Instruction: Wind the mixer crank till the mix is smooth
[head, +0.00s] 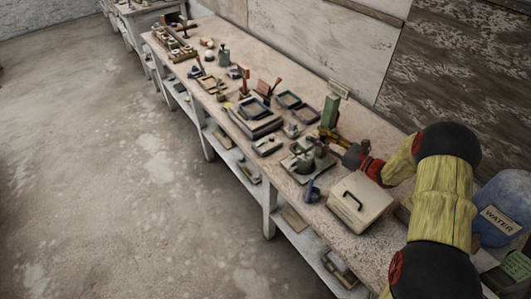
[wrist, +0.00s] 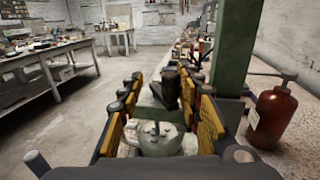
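My gripper (head: 325,134) reaches over the bench from the right, beside a green post (head: 330,108). In the wrist view my gripper (wrist: 170,92) has its yellow-padded fingers spread wide, with nothing seen held. A pale grey-green rounded vessel (wrist: 158,140) with small upright fittings shows low between the fingers. In the head view a grey device with a bowl on a flat base (head: 302,162) stands just below my gripper; it may be the mixer. I cannot make out its crank for certain. A dark brown block (wrist: 168,88) shows beyond, between the fingertips.
The green post (wrist: 235,50) stands close to the right finger. A red pump bottle (wrist: 272,115) is further right. A cream box with a black handle (head: 360,202) sits near the bench's front edge. Trays (head: 254,110) and small tools crowd the bench to the left.

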